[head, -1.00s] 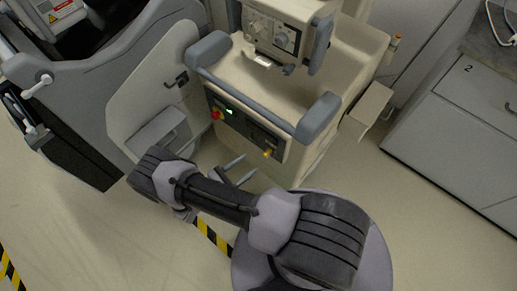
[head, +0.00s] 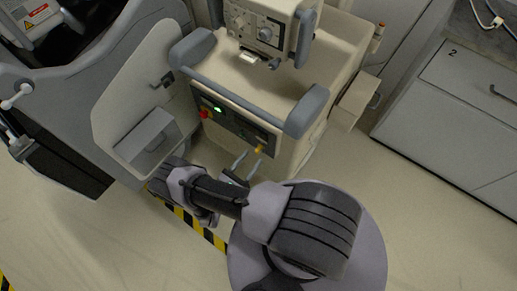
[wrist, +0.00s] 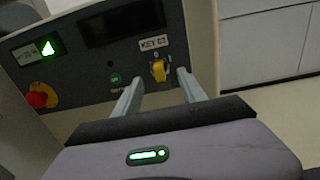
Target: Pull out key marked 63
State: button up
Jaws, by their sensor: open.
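The key (wrist: 158,70) is yellow and sits in the cart's dark front panel, under a white label reading KEY 63 (wrist: 153,43) in the wrist view. In the head view the key (head: 259,149) is a small yellow spot at the panel's right end. My gripper (wrist: 157,80) is open, its two pale fingers pointing at the panel. In the head view my gripper (head: 249,160) is just below and in front of the panel.
The panel also carries a red knob (wrist: 37,99), a lit green indicator (wrist: 47,48) and a dark display (wrist: 108,26). A grey handle bar (head: 240,89) runs above the panel. Grey cabinets (head: 450,120) stand at the right. Open floor (head: 420,230) lies at lower right.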

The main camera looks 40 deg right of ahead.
aim_at(256, 153)
jog(key=shift+x, duration=2.15)
grip_shut()
dwell(0.5)
jog(key=shift+v, duration=3.05)
